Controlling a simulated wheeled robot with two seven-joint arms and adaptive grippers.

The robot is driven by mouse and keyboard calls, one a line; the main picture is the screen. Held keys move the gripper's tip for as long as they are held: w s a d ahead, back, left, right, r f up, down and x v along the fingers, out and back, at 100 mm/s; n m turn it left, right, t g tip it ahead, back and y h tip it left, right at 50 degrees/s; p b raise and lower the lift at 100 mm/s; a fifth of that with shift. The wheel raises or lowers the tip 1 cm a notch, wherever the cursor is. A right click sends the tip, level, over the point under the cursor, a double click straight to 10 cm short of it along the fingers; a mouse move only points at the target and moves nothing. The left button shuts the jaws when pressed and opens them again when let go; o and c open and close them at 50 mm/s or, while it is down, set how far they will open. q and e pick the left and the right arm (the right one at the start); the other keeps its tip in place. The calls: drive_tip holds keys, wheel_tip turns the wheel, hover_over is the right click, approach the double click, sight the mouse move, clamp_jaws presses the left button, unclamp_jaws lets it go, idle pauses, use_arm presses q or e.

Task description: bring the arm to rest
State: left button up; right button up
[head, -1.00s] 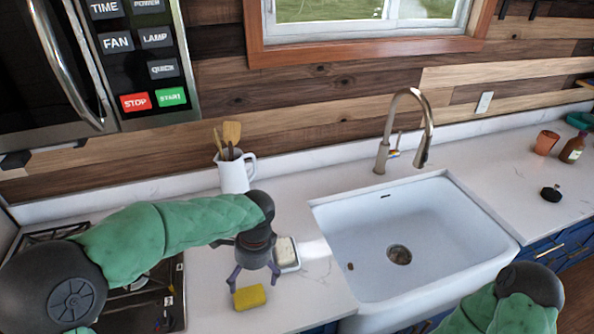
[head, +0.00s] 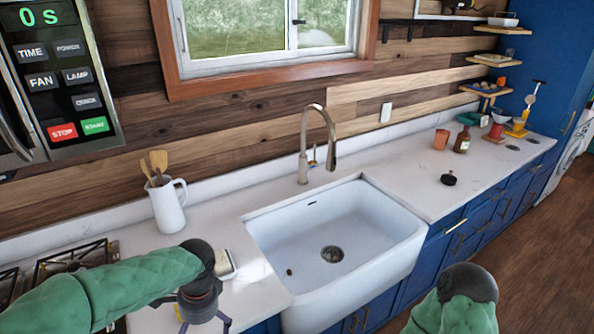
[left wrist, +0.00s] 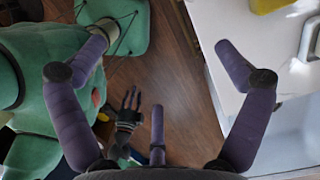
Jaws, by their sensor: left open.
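My left arm comes in from the left in the head view, with its gripper (head: 204,322) low at the counter's front, cut off by the bottom edge. In the left wrist view the left gripper (left wrist: 160,68) has its purple fingers spread, with nothing between them. It hangs over the floor beside the counter's front edge. My right arm (head: 455,300) shows at the bottom right of the head view, over the floor. Its gripper cannot be made out.
The white counter (head: 215,225) holds a white jug (head: 168,207) with wooden utensils, a white dish (head: 226,266) and the sink (head: 330,225). A yellow sponge (left wrist: 268,5) lies near the counter edge. Stove left; bottle (head: 462,140) and cup (head: 441,139) right. Wooden floor (head: 540,235) is clear at right.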

use_arm(q)
drive_tip(key=s+d+f+n+h, duration=0.1)
drive_tip(key=d+f+n+h, duration=0.2)
drive_tip(key=f, duration=0.7)
drive_tip(key=s+d+f+n+h, duration=0.1)
drive_tip(key=d+f+n, duration=0.1)
drive_tip(key=d+f, duration=0.55)
drive_tip(key=s+d+f+n+b, duration=0.1)
drive_tip(key=s+f+n, duration=0.3)
drive_tip(key=f, duration=0.4)
drive_tip(key=s+d+f+n+t+h, duration=0.1)
drive_tip(key=s+f+n, duration=0.4)
drive_tip(key=f, duration=0.3)
drive_tip(key=shift+f+b, duration=0.3)
drive_tip(key=shift+b, duration=0.1)
use_arm(e)
drive_tip(key=shift+f, duration=0.9)
use_arm(q)
drive_tip(key=shift+s, duration=0.15)
use_arm(e)
drive_tip(key=shift+s, duration=0.1)
